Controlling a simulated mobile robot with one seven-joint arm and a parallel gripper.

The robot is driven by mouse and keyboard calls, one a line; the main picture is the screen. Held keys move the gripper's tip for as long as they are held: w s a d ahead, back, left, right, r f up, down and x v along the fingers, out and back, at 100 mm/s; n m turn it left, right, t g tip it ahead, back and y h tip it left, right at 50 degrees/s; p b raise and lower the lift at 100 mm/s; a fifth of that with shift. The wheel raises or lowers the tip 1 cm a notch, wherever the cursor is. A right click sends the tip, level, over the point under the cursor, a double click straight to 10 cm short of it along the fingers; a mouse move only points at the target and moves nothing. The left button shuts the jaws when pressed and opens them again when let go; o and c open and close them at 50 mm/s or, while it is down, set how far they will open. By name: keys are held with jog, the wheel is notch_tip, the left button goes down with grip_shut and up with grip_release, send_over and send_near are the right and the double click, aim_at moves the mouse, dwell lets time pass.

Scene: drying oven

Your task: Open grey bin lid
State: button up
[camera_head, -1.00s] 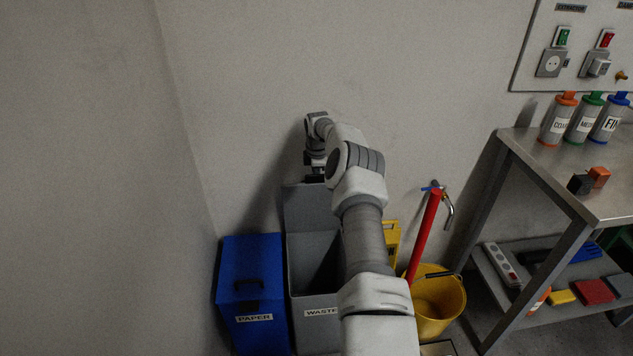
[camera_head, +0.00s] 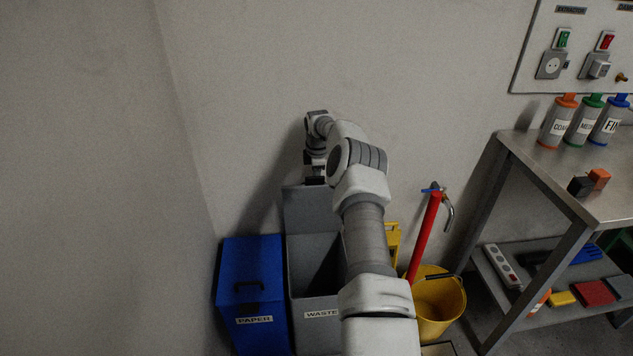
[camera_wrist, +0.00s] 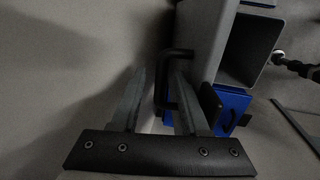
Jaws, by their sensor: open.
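The grey bin (camera_head: 318,309), labelled WASTE, stands against the wall. Its lid (camera_head: 305,209) is raised upright at the back, and the dark inside of the bin shows. In the wrist view the lid (camera_wrist: 203,35) is seen from above, with its black handle (camera_wrist: 161,90) on the side facing the gripper. My gripper (camera_wrist: 158,74) is open, its fingertips at the handle; the right finger overlaps the handle in the picture, and I cannot tell whether they touch.
A blue PAPER bin (camera_head: 252,300) with a shut lid stands directly left. A yellow bucket (camera_head: 440,305) and a red pole (camera_head: 424,235) are to the right, then a metal table (camera_head: 570,180). The wall is close behind.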

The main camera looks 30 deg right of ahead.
notch_tip(320, 180, up, 16)
jog(key=s+a+p, duration=0.1)
jog(key=s+p, duration=0.1)
jog(key=s, duration=0.1)
jog(key=shift+a+f+p, duration=0.15)
jog(key=shift+p, duration=0.25)
